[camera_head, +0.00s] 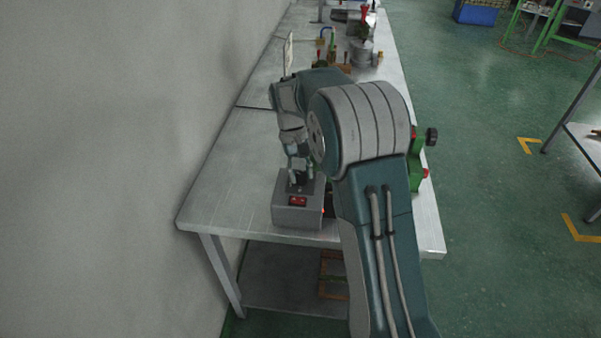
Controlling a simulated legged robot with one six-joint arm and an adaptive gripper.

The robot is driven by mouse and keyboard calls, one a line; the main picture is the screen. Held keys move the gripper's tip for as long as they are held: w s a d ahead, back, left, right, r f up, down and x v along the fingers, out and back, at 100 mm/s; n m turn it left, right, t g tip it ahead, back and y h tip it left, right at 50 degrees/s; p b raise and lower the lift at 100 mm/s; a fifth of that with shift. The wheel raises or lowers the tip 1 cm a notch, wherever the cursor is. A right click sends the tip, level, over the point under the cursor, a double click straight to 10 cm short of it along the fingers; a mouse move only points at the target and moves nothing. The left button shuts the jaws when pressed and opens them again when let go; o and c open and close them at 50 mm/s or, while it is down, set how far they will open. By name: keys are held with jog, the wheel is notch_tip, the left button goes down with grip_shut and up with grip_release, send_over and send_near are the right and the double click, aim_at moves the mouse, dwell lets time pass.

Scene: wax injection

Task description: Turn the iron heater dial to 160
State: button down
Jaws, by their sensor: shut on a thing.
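The iron heater (290,215) is a small grey box with a red switch (297,201) on its front, standing on the table near its front left end. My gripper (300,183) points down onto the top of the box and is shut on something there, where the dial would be. The dial itself and its scale are hidden by the fingers, so its setting cannot be read.
The long grey table (225,180) runs along the wall, with its left part bare. A green device with a black knob (432,137) stands right of my arm. Several tools and machines, including a metal pot (363,54), stand farther back.

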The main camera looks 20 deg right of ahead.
jog(key=shift+c, duration=1.5)
grip_release()
jog(key=shift+a, duration=0.1)
jog(key=v, duration=1.1)
jog(key=shift+w+r, duration=0.2)
jog(key=shift+r, duration=0.2)
jog(key=shift+s+a, duration=0.1)
